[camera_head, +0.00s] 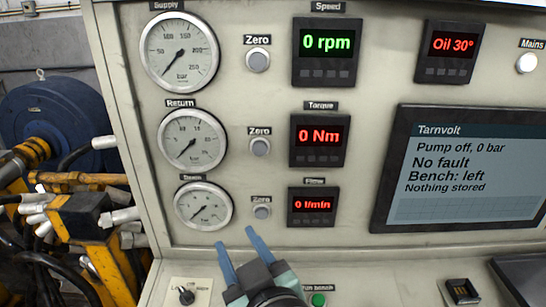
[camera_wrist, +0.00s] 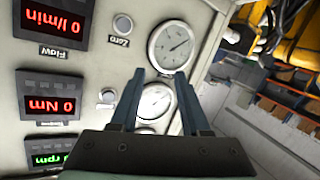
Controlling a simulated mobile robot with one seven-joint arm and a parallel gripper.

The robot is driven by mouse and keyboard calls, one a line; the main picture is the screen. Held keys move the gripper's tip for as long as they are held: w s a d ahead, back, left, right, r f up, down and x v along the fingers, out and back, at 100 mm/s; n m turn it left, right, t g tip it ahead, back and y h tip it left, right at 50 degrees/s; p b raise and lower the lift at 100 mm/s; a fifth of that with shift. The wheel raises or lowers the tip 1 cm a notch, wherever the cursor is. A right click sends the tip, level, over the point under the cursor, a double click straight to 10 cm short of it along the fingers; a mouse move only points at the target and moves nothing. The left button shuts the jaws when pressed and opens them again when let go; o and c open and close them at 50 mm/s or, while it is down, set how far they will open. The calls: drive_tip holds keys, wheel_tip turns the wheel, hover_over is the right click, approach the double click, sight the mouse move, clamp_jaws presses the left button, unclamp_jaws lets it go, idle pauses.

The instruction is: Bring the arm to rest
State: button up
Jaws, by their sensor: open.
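My gripper (camera_head: 241,254) reaches up from the bottom edge in the head view, in front of the lower part of a cream control panel (camera_head: 265,180). Its two blue fingers are apart, with nothing between them. In the wrist view my gripper (camera_wrist: 158,72) also shows open and empty, with the panel and its gauges behind it. The wrist view is turned, so the display text is upside down. Whether the fingers touch the panel cannot be told, but no contact shows.
Gauges for supply (camera_head: 180,52), return (camera_head: 192,140) and drain (camera_head: 203,206) line the panel's left side. The screen (camera_head: 460,170) reads "Pump off, 0 bar" and "No fault". A green button (camera_head: 318,299) is close right of my gripper. A blue motor (camera_head: 55,120) with hoses stands left.

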drive_tip(key=d+r+m+t+h, duration=0.3)
drive_tip(key=r+t, duration=0.4)
drive_tip(key=r, duration=1.4)
drive_tip(key=s+d+r+m+t+h, duration=0.1)
drive_tip(key=s+r+m+t+h, duration=0.2)
drive_tip(key=r, duration=0.4)
drive_tip(key=s+d+r+m+t, duration=0.1)
drive_tip(key=s+r+t, duration=0.2)
drive_tip(key=s+r, duration=0.3)
wheel_tip(320, 180, down, 16)
drive_tip(key=b, duration=1.6)
drive_tip(key=shift+w+d+r, duration=0.15)
drive_tip(key=shift+r, duration=0.1)
